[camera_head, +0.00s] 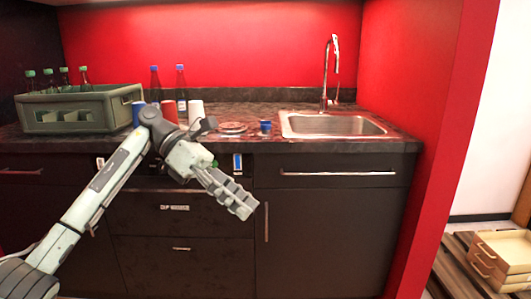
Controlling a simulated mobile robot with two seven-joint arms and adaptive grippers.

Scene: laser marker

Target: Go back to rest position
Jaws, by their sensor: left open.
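My left arm comes in from the lower left, and its gripper (232,196) hangs in front of the dark cabinet fronts, below the counter's front edge. The gripper points down and to the right. Its fingers are open, and I see nothing between them. My right gripper is not in this view.
On the dark counter (385,143) stand a green crate (70,113) with several bottles, two dark bottles with blue caps (181,85), cups such as a white one (195,110), and a plate (232,127). A sink (333,124) is at right. Wooden drawers (500,262) stand at far right.

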